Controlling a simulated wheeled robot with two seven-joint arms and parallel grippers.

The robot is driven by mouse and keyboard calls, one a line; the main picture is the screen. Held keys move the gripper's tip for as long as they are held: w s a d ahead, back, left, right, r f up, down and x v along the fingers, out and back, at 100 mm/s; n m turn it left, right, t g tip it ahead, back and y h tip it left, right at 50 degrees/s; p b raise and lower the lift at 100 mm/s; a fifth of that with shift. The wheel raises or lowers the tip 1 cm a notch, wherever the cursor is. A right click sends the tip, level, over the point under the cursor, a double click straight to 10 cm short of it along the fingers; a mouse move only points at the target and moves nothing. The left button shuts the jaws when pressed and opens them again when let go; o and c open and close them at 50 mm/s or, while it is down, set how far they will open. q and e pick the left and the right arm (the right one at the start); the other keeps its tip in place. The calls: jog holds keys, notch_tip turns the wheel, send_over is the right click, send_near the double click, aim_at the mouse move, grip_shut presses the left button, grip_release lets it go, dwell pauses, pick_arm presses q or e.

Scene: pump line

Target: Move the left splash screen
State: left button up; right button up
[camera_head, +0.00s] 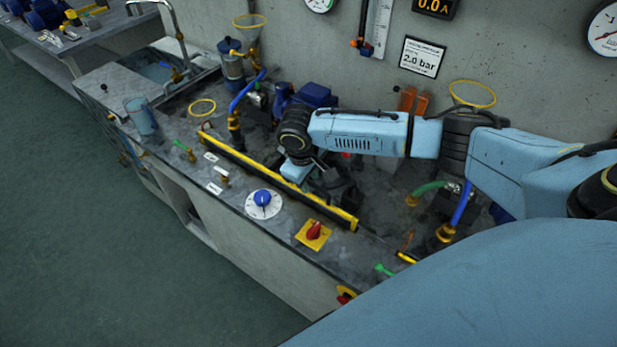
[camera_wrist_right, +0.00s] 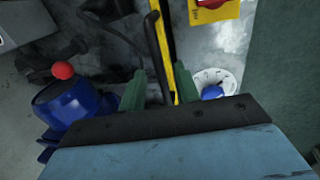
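The left splash screen (camera_head: 268,172) is a long, dark, low panel with a yellow edge along the front of the bench in the head view. In the right wrist view its yellow edge (camera_wrist_right: 185,80) runs away from me, with a black bar-like handle (camera_wrist_right: 157,45) beside it. My right gripper (camera_head: 318,182) is low over the screen's right half. Its green fingers (camera_wrist_right: 160,88) are apart, with the handle between them and a gap to the left finger. Contact with the right finger is unclear. My left gripper is not in view.
A white dial with blue knob (camera_head: 262,203) and a red switch on a yellow plate (camera_head: 313,234) sit in front of the screen. A blue pump (camera_head: 310,95) and hoses stand behind it. A second yellow edge (camera_head: 406,257) lies to the right, mostly hidden.

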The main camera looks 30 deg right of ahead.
aim_at(310, 194)
jog(key=shift+c, duration=0.2)
grip_shut()
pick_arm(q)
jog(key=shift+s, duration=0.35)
pick_arm(e)
notch_tip(310, 194, down, 4)
jog(key=shift+f+b, duration=0.2)
jog(key=shift+b, duration=0.3)
jog(key=shift+s, duration=0.1)
jog(key=shift+c, duration=1.8)
grip_release()
jog(key=o, duration=0.4)
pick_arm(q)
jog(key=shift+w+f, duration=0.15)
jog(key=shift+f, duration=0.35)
